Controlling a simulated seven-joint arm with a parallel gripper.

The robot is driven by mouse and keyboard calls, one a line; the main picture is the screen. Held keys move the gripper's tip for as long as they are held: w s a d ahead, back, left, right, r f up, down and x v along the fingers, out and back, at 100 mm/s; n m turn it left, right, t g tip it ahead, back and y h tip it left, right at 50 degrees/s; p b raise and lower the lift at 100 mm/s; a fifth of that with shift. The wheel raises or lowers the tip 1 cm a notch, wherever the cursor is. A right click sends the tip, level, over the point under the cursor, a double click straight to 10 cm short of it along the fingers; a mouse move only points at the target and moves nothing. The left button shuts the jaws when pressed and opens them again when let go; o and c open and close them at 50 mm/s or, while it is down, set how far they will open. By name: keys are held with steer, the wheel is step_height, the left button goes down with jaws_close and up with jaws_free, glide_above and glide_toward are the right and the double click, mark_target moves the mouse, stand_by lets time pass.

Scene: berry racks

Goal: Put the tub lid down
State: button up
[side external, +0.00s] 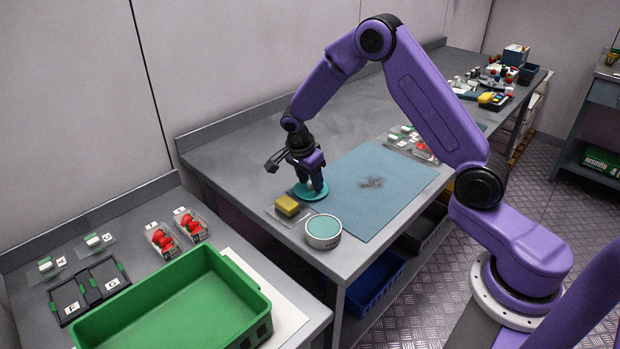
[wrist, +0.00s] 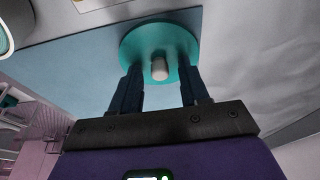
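The teal tub lid (side external: 322,193) is a round disc with a pale knob in its middle. In the side view it appears flat at the left edge of the blue mat. My gripper (side external: 311,186) is right above it, fingers pointing down. In the wrist view the fingers (wrist: 160,78) stand on either side of the lid's knob (wrist: 159,70), with a visible gap on both sides, so the gripper looks open. The lid (wrist: 160,38) spreads beyond the fingertips. The round white tub (side external: 323,242) stands near the bench's front corner, with a teal top surface.
A yellow sponge (side external: 287,204) lies on a clear tray left of the tub. The blue mat (side external: 385,180) is mostly bare, with a dark smudge. A green crate (side external: 240,310) and punnets of red berries (side external: 190,224) are on the lower left bench.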

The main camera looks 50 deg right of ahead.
mark_target(302, 194)
steer(key=shift+r, duration=0.1)
steer(key=v, duration=1.1)
steer(key=s+a+r+n+y, duration=0.1)
steer(key=s+a+r+n, duration=0.2)
steer(key=s+a+n, duration=0.4)
steer(key=s+d+n+y, duration=0.2)
steer(key=s+n, duration=2.1)
steer(key=s, duration=0.5)
steer(key=shift+s+r+n+y, duration=0.25)
steer(key=shift+s+n+y, duration=0.05)
steer(key=shift+s, duration=0.05)
